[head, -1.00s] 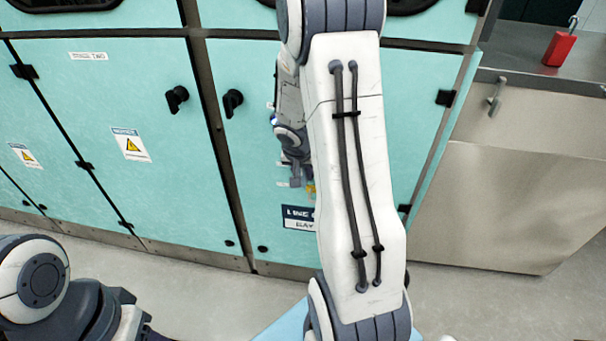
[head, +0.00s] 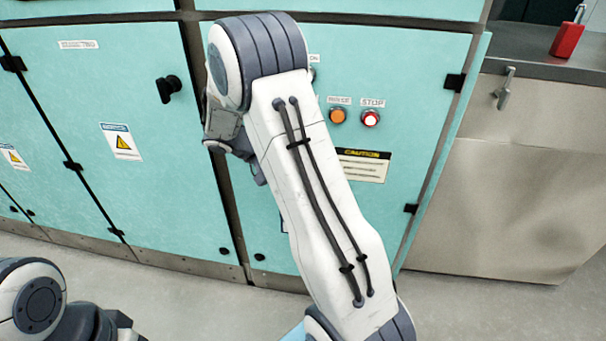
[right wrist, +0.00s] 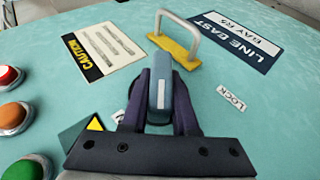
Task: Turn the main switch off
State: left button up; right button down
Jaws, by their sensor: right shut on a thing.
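In the right wrist view my right gripper (right wrist: 160,110) is shut on a grey-blue handle (right wrist: 160,92), which looks like the main switch's. Its dark fingers lie on either side of the handle, against the turquoise panel. Just beyond it is a yellow plate (right wrist: 174,50) with a metal loop. In the head view my right arm hides the switch and the gripper. My left gripper is out of view.
An amber button (head: 337,116) and a red STOP button (head: 370,119) sit on the panel, above a caution sign (head: 362,165). A black door knob (head: 169,89) is on the door to the left. A red padlock (head: 567,39) stands on the steel counter (head: 530,66).

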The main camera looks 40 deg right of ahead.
jog(key=n+g+h, duration=0.1)
jog(key=g+h, duration=0.1)
jog(key=h, duration=0.1)
jog(key=shift+g, duration=0.4)
jog(key=shift+n+g+h, duration=0.7)
jog(key=shift+g+h, duration=0.1)
jog(key=shift+h, duration=0.7)
jog(key=shift+r, duration=0.1)
jog(key=c, duration=0.7)
grip_release()
jog(key=v, duration=1)
jog(key=shift+w+a+f+p, duration=0.1)
jog(key=shift+a+f+p, duration=0.1)
jog(key=shift+f+p, duration=0.1)
